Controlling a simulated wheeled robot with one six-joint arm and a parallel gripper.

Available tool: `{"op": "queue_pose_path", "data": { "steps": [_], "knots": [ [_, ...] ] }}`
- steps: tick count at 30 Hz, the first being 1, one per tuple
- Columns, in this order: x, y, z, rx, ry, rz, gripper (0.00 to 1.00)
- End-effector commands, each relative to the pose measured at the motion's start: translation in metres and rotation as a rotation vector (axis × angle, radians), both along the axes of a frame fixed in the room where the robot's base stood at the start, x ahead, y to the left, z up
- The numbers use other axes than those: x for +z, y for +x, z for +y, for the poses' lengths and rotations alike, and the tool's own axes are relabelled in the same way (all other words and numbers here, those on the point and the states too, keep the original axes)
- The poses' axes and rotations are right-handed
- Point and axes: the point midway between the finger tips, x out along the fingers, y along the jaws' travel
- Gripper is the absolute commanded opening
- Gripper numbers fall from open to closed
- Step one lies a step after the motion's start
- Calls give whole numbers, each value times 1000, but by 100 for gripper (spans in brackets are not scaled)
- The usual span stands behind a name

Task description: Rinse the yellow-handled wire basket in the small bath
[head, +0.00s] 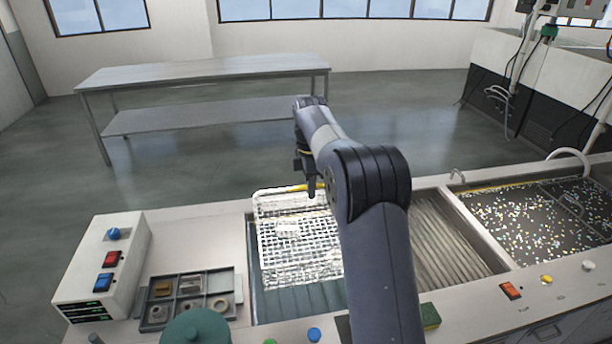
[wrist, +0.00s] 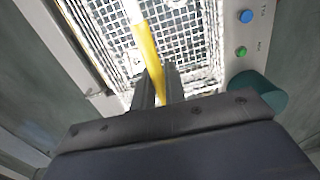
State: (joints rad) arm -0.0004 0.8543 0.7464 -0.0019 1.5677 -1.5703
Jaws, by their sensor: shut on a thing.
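The wire basket (head: 310,245) is a pale mesh with a yellow handle (head: 297,188). It is at the left bath (head: 290,302), with its far rim standing above the counter's back edge; how deep its bottom sits is unclear. Pale items lie inside it. My gripper (head: 310,190) is at the basket's far side, shut on the handle. In the wrist view the yellow handle (wrist: 148,50) runs between the fingers (wrist: 158,85), with mesh beneath. My arm hides the basket's right part.
A middle ribbed compartment (head: 450,240) and a right tank (head: 500,225) with speckled contents lie to the right. A control box (head: 100,265), a parts tray (head: 188,296), a green round object (head: 195,328) and a sponge (head: 430,317) are around the left bath. A steel table (head: 200,72) stands behind.

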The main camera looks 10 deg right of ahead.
Motion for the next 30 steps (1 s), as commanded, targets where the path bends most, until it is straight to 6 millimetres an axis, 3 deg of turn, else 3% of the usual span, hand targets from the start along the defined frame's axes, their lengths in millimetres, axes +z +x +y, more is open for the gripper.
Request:
{"op": "queue_pose_path", "data": {
  "steps": [11,30],
  "knots": [
    [-15,0,0,0,0,-2,0],
    [-68,-1,0,0,0,-3,0]
  ]
}}
